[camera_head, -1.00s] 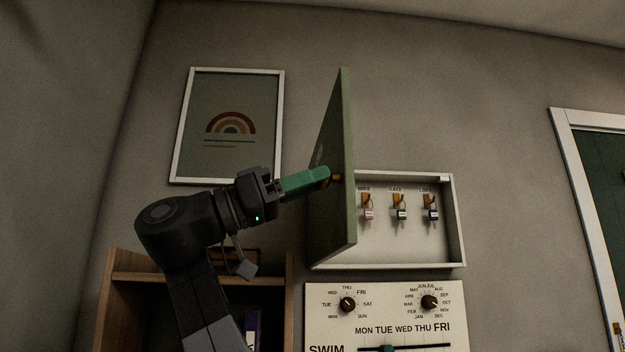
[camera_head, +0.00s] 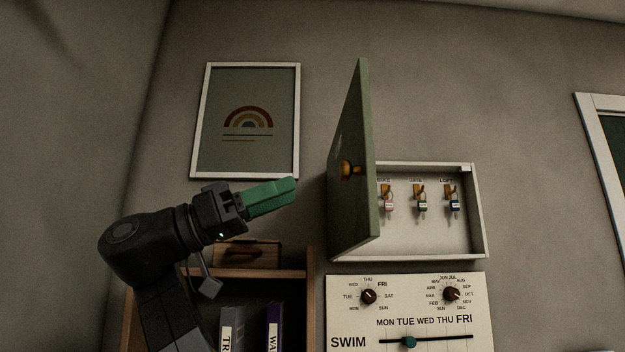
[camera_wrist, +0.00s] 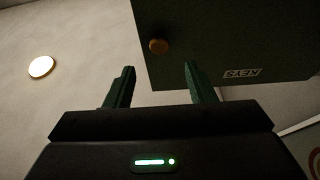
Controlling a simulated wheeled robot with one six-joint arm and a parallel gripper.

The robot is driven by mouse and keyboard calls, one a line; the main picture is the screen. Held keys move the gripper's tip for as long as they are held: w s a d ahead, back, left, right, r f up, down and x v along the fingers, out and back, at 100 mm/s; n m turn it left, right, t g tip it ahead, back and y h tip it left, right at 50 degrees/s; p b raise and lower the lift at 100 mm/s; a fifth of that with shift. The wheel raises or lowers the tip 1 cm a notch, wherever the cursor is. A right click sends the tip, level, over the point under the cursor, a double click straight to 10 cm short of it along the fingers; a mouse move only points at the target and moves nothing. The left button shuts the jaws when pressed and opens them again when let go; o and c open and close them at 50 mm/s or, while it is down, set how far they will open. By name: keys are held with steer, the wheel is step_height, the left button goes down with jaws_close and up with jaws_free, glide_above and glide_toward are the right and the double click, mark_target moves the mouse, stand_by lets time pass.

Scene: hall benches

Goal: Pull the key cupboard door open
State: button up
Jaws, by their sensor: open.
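The key cupboard (camera_head: 478,215) is a white box on the wall, with several tagged keys on hooks inside. Its green door (camera_head: 362,130) stands wide open, swung out from the left side of the box. The door's round brass-coloured knob (camera_head: 350,170) is free of my gripper. In the wrist view the door (camera_wrist: 225,40) shows its "KEYS" label, with the knob (camera_wrist: 158,46) beyond my fingers. My gripper (camera_head: 294,188) with green fingers is to the left of the knob, apart from it. In the wrist view my gripper (camera_wrist: 160,80) is open and empty.
Below the cupboard is a white panel (camera_head: 400,312) with dials and a slider. A wooden shelf (camera_head: 311,300) with binders stands below my gripper. A framed rainbow picture (camera_head: 247,120) hangs on the wall behind. A white-framed door (camera_head: 600,140) is at far right.

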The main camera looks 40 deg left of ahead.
mark_target(341, 173)
steer(key=v, duration=0.5)
steer(key=shift+s+a+f+p, duration=0.1)
steer(key=shift+a+p, duration=0.05)
steer(key=shift+p, duration=0.15)
steer(key=b+x, duration=0.1)
steer(key=x, duration=1.3)
steer(key=shift+s, duration=0.1)
steer(key=shift+w+d+b, duration=0.2)
steer(key=shift+w+b, duration=0.05)
steer(key=shift+b, duration=0.1)
